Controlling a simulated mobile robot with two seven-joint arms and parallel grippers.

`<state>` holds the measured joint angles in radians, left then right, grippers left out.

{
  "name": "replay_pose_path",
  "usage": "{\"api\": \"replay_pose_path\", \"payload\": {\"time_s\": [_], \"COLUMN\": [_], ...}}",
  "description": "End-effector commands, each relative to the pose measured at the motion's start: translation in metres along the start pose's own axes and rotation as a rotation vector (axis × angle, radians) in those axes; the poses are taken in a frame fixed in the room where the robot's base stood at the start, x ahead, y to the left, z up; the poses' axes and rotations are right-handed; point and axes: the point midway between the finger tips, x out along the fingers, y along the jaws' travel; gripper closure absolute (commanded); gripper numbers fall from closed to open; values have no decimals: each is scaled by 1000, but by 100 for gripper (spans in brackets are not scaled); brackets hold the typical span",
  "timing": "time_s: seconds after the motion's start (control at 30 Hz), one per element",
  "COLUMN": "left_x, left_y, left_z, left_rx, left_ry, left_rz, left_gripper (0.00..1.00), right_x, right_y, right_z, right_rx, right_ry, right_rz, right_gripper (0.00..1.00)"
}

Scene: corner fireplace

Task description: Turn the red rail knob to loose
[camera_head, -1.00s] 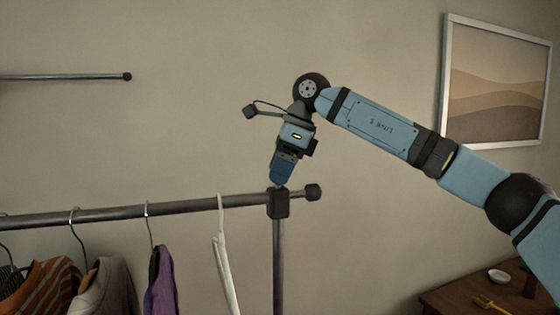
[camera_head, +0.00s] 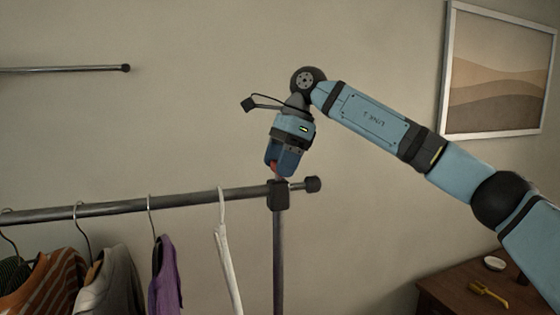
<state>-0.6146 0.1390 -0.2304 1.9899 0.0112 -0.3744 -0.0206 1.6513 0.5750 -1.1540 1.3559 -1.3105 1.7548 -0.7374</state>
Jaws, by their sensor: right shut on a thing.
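The red rail knob (camera_head: 273,168) shows as a small red patch between the fingers of my right gripper (camera_head: 277,171), just above the black joint (camera_head: 278,195) of the clothes rail. My right gripper comes down from above and is shut on the knob. The fingers hide most of the knob, so I cannot tell which way it is turned. My left gripper is not in view.
The rail (camera_head: 140,206) carries several hangers with clothes, among them a purple garment (camera_head: 165,275) and a white hanger (camera_head: 228,262). A wooden table (camera_head: 440,285) with a yellow brush (camera_head: 488,293) stands at lower right. A framed picture (camera_head: 495,85) hangs above.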

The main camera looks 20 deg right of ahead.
Motion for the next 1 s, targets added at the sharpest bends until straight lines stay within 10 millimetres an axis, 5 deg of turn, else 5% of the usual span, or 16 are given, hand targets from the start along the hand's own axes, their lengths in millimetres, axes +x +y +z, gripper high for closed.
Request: {"api": "replay_pose_path", "payload": {"time_s": [0.1, 0.13, 0.23, 0.63, 1.0], "left_x": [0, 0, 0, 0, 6], "left_y": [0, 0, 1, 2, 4], "left_z": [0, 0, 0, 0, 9], "left_rx": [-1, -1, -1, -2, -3], "left_ry": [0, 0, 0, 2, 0], "left_rz": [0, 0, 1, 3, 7], "left_gripper": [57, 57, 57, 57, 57], "right_x": [0, 0, 0, -9, -86], "right_y": [0, 0, 0, 0, 0], "right_z": [1, 1, 1, 0, 1], "right_rx": [-2, -2, -2, -1, -1], "right_ry": [0, 0, 0, 0, -1], "right_rz": [0, 0, 0, -2, -3], "right_gripper": [58, 32, 9, 8, 8]}}
